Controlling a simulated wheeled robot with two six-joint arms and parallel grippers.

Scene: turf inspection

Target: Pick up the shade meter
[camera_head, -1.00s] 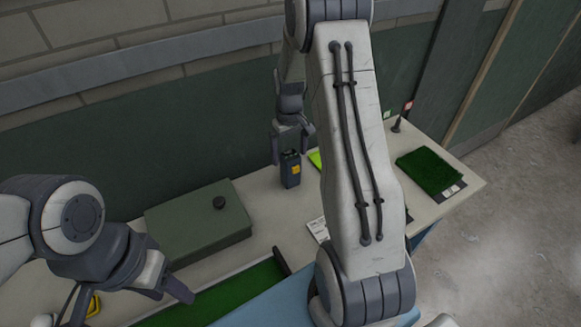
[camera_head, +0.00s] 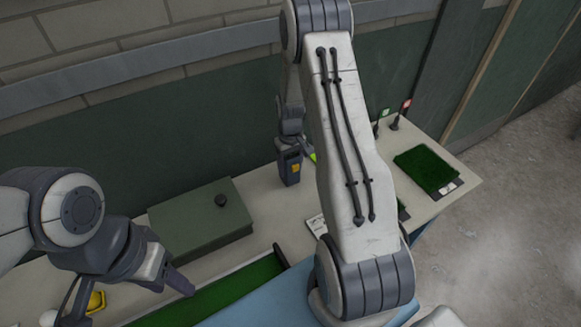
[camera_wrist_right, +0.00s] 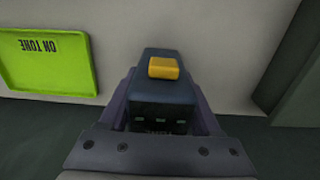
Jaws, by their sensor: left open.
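The shade meter appears to be the dark blue-grey upright box with a yellow patch (camera_head: 288,166), standing on the bench near the wall. In the right wrist view the dark box (camera_wrist_right: 160,90) with its yellow block lies between the fingers of my right gripper (camera_wrist_right: 160,105). The fingers flank it on both sides; whether they press on it is unclear. In the head view my right gripper (camera_head: 290,138) is down at the top of the box, partly hidden by my arm. My left gripper (camera_head: 128,298) is open and empty at lower left.
A green case with a black knob (camera_head: 200,222) lies left of the meter. A lime tray (camera_wrist_right: 45,60) is close beside it. A turf sample (camera_head: 427,168) and small flag markers (camera_head: 394,122) stand to the right. A yellow object (camera_head: 96,302) is by my left gripper.

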